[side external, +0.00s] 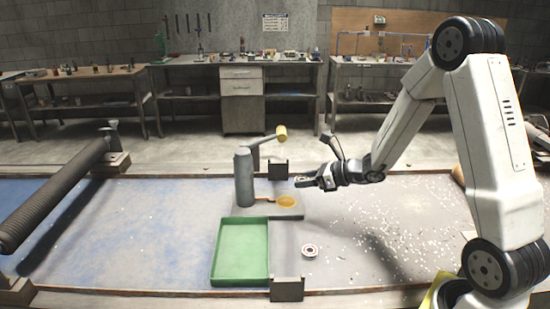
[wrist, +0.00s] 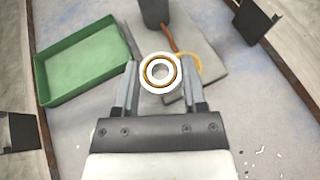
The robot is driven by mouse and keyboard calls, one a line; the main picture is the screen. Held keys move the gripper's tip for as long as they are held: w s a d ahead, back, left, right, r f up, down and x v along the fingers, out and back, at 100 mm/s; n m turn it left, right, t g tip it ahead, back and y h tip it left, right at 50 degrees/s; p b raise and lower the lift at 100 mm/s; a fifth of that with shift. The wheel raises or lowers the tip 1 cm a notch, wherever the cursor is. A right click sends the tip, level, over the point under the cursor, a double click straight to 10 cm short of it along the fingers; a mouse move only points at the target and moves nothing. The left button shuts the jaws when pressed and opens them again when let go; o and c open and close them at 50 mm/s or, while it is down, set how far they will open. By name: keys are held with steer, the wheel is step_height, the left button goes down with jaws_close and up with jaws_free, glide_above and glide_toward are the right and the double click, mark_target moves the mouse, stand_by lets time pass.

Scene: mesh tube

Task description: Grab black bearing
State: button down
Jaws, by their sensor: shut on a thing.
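My gripper (side external: 304,182) is held above the table, near the grey plate of the press. In the wrist view its two fingers (wrist: 160,66) are closed on a round bearing (wrist: 160,86). This held bearing looks white with an orange-brown ring and an open centre; it does not look clearly black. A second bearing (side external: 310,250) lies flat on the table, right of the green tray. It is pale with a dark ring and a reddish centre. It is not visible in the wrist view.
A green tray (side external: 215,270) sits empty at the front. A grey upright press (side external: 243,178) with a yellow-tipped handle stands behind it. Its base plate (side external: 270,213) carries an orange ring (side external: 286,202). Dark brackets (side external: 287,289) stand at the table edges. White bits litter the right side.

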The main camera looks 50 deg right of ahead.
steer(key=s+a+r, duration=0.1)
steer(key=s+r, duration=0.2)
steer(key=s, duration=0.4)
steer(key=shift+s+a+r, duration=0.2)
steer(key=shift+s, duration=0.05)
stand_by(0.5)
